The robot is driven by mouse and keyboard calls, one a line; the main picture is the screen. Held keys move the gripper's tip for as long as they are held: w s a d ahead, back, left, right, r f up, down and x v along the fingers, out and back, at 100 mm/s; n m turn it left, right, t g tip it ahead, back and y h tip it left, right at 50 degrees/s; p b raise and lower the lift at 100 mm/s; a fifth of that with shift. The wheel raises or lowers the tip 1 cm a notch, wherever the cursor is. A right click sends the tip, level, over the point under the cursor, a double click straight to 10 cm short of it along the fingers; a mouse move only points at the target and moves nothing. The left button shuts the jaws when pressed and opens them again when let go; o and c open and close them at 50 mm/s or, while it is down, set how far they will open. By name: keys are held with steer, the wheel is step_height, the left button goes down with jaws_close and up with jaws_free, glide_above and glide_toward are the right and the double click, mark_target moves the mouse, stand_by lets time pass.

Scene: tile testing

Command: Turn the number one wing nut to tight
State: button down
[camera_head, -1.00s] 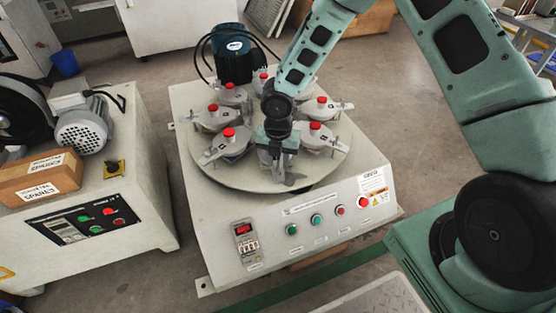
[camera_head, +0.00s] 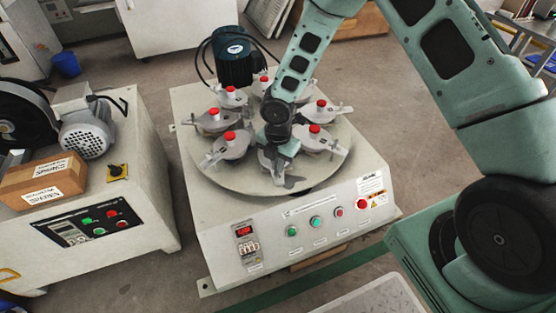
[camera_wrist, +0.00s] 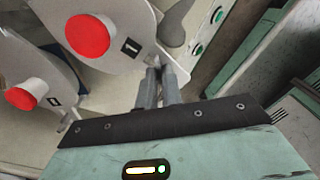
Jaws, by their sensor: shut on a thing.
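The number one station is a light grey plate (camera_wrist: 122,22) with a red knob (camera_wrist: 88,36) and a black "1" label (camera_wrist: 131,47) in the wrist view. My gripper (camera_wrist: 156,74) is at the plate's outer end, its two grey fingers close together. It is shut on the number one wing nut, which is small and mostly hidden between the fingertips. In the head view my gripper (camera_head: 278,163) points down at the front of the round table, and my wrist covers most of the number one station.
Several similar red-knobbed stations ring the round table (camera_head: 225,175); neighbours stand close on both sides. A blue motor (camera_head: 234,62) with cables stands behind. The machine's front panel (camera_head: 325,218) has buttons. A second machine (camera_head: 110,235) carrying a cardboard box (camera_head: 42,180) stands left.

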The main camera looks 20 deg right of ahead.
steer(key=m+p, duration=0.2)
steer(key=m, duration=0.3)
steer(key=shift+r+m, duration=0.1)
steer(key=shift+m, duration=0.2)
steer(key=shift+m+p, duration=0.95)
steer(key=shift+m, duration=1.25)
steer(key=shift+a, duration=0.1)
steer(key=c, duration=1.6)
jaws_free()
steer(key=shift+o, duration=0.2)
step_height(320, 180, up, 17)
steer(key=p, duration=0.4)
steer(key=shift+p, duration=0.35)
steer(key=shift+r, duration=0.1)
